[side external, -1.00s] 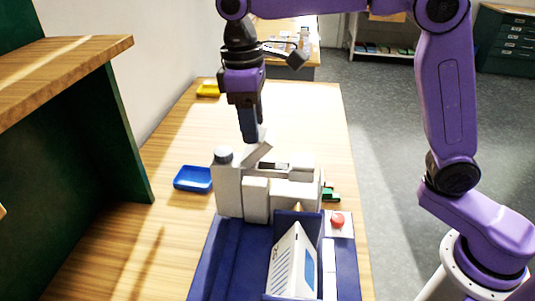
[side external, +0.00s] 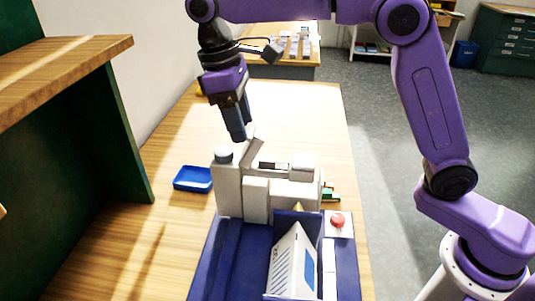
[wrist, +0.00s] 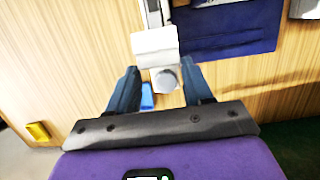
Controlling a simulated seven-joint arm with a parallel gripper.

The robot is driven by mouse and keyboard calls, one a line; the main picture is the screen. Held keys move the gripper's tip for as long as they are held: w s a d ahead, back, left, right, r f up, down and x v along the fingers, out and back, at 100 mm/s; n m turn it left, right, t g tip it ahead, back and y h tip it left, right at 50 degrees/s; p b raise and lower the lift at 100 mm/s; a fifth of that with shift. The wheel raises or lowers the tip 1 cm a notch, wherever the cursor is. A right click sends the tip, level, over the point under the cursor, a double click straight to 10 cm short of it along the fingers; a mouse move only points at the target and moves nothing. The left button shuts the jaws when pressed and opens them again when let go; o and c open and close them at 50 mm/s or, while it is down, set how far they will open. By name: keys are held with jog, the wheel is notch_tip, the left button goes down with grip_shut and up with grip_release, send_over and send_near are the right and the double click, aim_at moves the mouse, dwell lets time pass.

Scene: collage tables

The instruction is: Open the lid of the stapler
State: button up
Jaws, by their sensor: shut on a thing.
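The stapler (side external: 229,190) is a pale grey, blocky device on the wooden table, with a dark grey round knob on its left end. Its lid (side external: 254,146) is a flat light plate, raised and steeply tilted above the body. The lid shows as a white plate (wrist: 155,47) in the wrist view, with the round knob (wrist: 165,80) beside it. My gripper (side external: 238,138) is tilted, its fingertips at the lid's upper edge. In the wrist view its dark blue fingers (wrist: 160,68) sit on either side of the lid's edge, shut on it. The exact contact is hard to see.
A blue dish (side external: 192,179) lies left of the stapler. A navy tray (side external: 225,255) with a white-and-blue box (side external: 292,265) and a red button (side external: 337,220) stand in front. A wooden shelf (side external: 65,65) rises at left. The table behind the stapler is clear.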

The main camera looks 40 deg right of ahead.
jog(key=shift+w+a+f+g+h, duration=0.15)
jog(key=shift+w+a+g+h, duration=0.15)
jog(key=shift+w+a, duration=0.15)
dwell(0.5)
jog(key=shift+w+a+f, duration=0.25)
jog(key=shift+w+a, duration=0.2)
